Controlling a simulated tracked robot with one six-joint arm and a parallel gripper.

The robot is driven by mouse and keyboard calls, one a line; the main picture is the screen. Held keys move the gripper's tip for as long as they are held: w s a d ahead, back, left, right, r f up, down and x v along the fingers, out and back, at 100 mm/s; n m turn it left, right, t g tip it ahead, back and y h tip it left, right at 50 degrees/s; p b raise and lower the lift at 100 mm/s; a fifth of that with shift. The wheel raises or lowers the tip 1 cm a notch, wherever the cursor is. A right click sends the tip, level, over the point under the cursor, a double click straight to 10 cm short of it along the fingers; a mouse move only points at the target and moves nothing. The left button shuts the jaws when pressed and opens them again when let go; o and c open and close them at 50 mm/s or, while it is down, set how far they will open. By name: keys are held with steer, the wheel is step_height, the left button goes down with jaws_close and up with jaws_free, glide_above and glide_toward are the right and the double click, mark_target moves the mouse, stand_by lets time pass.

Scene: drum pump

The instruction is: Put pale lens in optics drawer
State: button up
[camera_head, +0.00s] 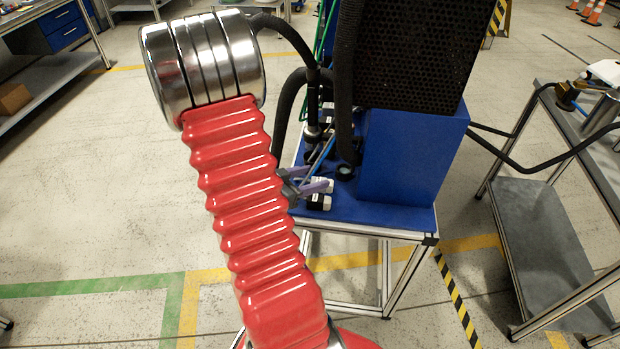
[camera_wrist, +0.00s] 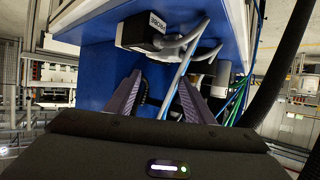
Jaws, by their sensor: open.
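My gripper (camera_head: 310,187) is at the front left edge of a blue machine, its purple fingers partly hidden by my red arm. In the wrist view my gripper (camera_wrist: 160,82) is open, with nothing clearly held between its fingers. A blue hose passes behind the finger gap there. I cannot make out a pale lens in either view. Blue drawers (camera_head: 68,37) sit under a workbench at the far upper left. I see no label on them, so I cannot tell whether one is the optics drawer.
The blue machine base (camera_head: 395,165) has hoses and labelled black-and-white blocks (camera_head: 319,202) near my gripper. A grey trolley (camera_head: 540,230) stands at the right. The floor at left is open.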

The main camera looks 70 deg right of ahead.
steer(key=shift+w, duration=0.1)
